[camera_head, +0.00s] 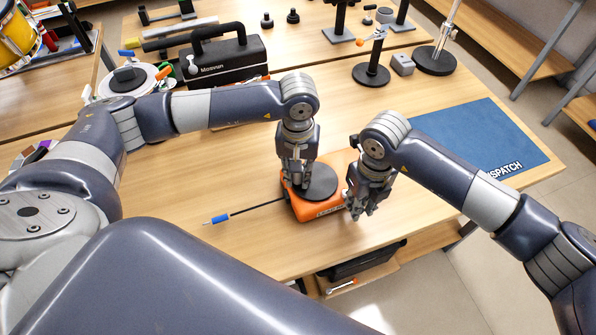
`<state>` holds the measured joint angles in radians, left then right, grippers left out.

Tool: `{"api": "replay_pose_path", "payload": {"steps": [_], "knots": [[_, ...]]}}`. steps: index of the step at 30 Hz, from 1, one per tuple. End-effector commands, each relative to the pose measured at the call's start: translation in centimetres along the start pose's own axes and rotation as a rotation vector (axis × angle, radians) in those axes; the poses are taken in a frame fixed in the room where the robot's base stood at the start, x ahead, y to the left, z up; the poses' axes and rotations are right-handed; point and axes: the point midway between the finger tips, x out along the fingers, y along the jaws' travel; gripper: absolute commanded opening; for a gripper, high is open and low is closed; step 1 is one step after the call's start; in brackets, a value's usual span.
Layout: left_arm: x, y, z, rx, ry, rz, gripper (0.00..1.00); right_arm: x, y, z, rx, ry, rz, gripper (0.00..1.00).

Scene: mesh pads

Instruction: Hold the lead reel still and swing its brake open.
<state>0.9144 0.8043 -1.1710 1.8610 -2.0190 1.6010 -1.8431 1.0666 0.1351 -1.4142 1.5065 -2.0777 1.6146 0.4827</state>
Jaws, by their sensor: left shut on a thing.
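The lead reel (318,209) is an orange, box-like body with a dark round disc (320,183) on top, lying on the wooden table. A black lead runs left from it to a blue-and-white plug (216,219). My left gripper (297,184) points down at the reel's left-back side, beside the disc, and is shut on the reel; its exact contact is partly hidden. My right gripper (361,213) hangs at the reel's right side, close to its edge; its finger gap is unclear. I cannot make out the brake, which may be hidden by the grippers.
A blue dispatch mat (480,135) lies to the right. A black toolbox (224,62), a round-topped item (127,78) and several black stands (371,73) are at the back. The table front left of the reel is mostly clear. A shelf holds a black case (360,262) below the front edge.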

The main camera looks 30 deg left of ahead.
Motion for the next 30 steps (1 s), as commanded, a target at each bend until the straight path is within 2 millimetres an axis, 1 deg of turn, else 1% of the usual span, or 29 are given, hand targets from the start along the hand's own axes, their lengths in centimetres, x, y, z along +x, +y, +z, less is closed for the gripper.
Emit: {"api": "replay_pose_path", "payload": {"steps": [1,9,22,28,30], "knots": [[0.5,0.1,0.4,0.004,-0.011,-0.002,0.00,0.0,0.6,0.1,-0.009,-0.002,0.009,0.00],[0.6,0.1,0.4,0.004,-0.010,0.000,0.00,0.0,2.4,0.1,-0.012,-0.003,0.011,0.00],[0.6,0.1,0.4,0.004,-0.010,0.001,0.00,0.0,2.8,0.1,-0.011,-0.001,0.012,0.00],[0.5,0.2,0.4,0.005,-0.009,0.002,0.00,0.0,4.1,0.8,-0.015,-0.005,0.016,0.00],[0.5,0.2,0.4,0.005,-0.009,0.003,0.00,0.0,4.5,0.9,-0.016,-0.005,0.017,0.03]]}}
